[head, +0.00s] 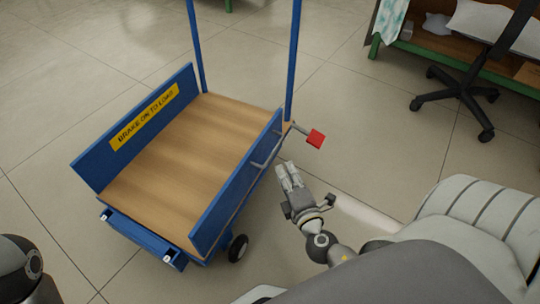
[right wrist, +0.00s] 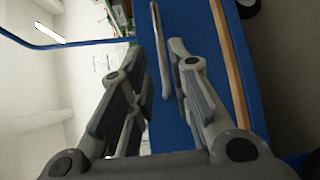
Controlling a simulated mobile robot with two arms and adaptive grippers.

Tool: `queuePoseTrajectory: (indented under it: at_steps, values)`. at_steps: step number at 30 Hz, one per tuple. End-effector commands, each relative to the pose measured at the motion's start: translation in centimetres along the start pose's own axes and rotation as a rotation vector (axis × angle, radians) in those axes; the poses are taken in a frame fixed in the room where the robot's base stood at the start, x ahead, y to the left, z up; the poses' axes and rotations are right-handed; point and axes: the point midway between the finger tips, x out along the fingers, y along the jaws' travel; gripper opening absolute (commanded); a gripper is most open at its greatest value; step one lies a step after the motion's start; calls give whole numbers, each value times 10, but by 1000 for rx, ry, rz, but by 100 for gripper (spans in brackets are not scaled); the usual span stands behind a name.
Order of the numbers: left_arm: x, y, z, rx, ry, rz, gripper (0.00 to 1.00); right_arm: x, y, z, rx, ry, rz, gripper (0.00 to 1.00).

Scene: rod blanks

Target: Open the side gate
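A blue cart with a bare wooden deck (head: 178,150) stands on the tiled floor. Its near right side gate (head: 235,185) is a blue panel standing upright. A thin grey handle (head: 268,152) runs along the gate's outer face. My right gripper (head: 287,176) is just outside this gate, close to the handle. In the right wrist view the fingers (right wrist: 155,75) are apart, and the grey handle (right wrist: 159,45) shows in the gap between them, with the blue gate (right wrist: 185,20) behind. I cannot tell whether a finger touches it. My left gripper is out of view.
A red-ended lever (head: 315,138) sticks out from the cart's right corner. A black chair base (head: 466,92) and a green-framed bench (head: 432,62) stand at upper right. Floor between is clear.

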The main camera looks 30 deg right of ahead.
Motion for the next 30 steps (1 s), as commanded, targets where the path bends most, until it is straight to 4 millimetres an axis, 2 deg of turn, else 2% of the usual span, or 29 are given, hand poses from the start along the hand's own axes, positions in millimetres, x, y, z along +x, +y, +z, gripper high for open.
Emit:
queuePoseTrajectory:
  at_steps: [5,12,18,24,30]
  values:
    - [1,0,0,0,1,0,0,20,2,0,-1,-1,4,19]
    - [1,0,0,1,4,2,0,64,1,0,-1,0,3,19]
    - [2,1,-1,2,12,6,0,92,0,0,0,0,2,19]
    - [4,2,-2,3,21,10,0,105,0,0,0,0,-1,19]
    - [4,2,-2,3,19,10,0,106,0,0,0,0,-1,19]
